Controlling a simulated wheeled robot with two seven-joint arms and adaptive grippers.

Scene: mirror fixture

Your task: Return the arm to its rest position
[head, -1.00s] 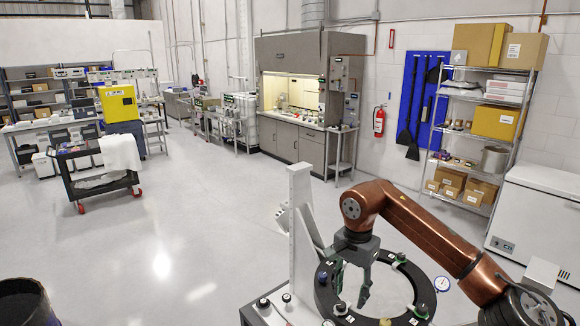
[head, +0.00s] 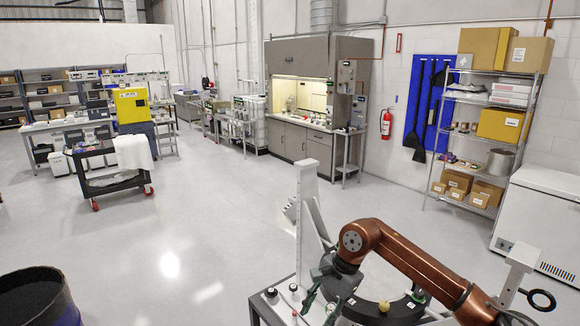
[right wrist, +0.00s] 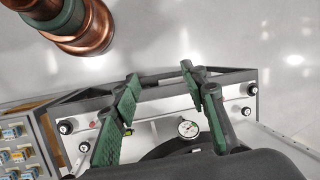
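My right gripper (head: 322,300) comes in on a copper arm from the right, at the left side of the black ring of the fixture (head: 385,312). In the right wrist view its two green-padded fingers (right wrist: 158,75) are spread apart, with nothing between them. Beyond the fingers, that view shows part of the black ring (right wrist: 165,150), a white dial gauge (right wrist: 188,129) and a framed cart top with knobs. I cannot tell whether the gripper touches the fixture. My left gripper is not in view.
A white upright post (head: 308,215) stands close to my right gripper. The fixture's cart edge (head: 262,310) is at the bottom. A dark bin (head: 35,295) stands at lower left. Shelving (head: 490,125) and a white chest (head: 548,220) are at right. The middle floor is clear.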

